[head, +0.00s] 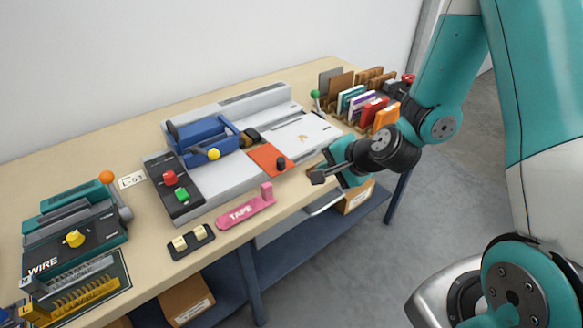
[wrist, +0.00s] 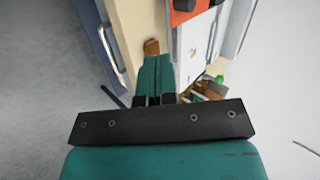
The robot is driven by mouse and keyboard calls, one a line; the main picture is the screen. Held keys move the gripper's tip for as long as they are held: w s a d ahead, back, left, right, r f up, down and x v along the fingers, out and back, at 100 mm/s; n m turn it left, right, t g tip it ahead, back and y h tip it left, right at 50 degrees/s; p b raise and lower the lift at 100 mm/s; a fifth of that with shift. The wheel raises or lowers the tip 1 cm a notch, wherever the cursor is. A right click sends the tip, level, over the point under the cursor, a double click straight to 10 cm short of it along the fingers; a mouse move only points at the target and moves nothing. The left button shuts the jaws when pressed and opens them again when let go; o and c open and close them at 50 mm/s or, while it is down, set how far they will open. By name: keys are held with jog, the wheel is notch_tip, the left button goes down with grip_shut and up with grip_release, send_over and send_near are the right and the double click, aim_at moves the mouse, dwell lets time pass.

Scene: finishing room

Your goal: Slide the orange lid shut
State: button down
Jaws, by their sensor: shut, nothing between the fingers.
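The orange lid (head: 270,157) is a flat plate with a black knob (head: 281,163) near its front right corner. Part of the lid also shows at the top edge of the wrist view (wrist: 190,14). My gripper (head: 318,177) is shut and empty. It is to the right of the lid and nearer the table's front edge, apart from the knob. In the wrist view my gripper's fingers (wrist: 156,72) point up the picture, below and left of the lid.
A pink tape holder (head: 247,206) lies at the front edge. A rack of coloured cards (head: 362,100) and a green ball knob (head: 315,94) stand at the right. A teal wire machine (head: 75,230) is at the left.

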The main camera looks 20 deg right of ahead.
aim_at(284, 168)
jog(key=p+x, duration=0.1)
jog(key=x, duration=0.7)
jog(key=shift+w+a+p, duration=0.15)
jog(key=shift+a+p, duration=0.05)
jog(key=shift+p, duration=0.2)
jog(key=shift+w+a+f+p, duration=0.1)
jog(key=shift+w+a+p, duration=0.25)
jog(key=shift+w, duration=0.3)
jog(key=shift+w+a+f+p, duration=0.1)
jog(key=shift+w+a+p, duration=0.2)
jog(key=shift+w, duration=0.35)
jog(key=shift+w+a+f+p, duration=0.1)
jog(key=shift+w+a+p, duration=0.2)
jog(key=shift+w, duration=0.4)
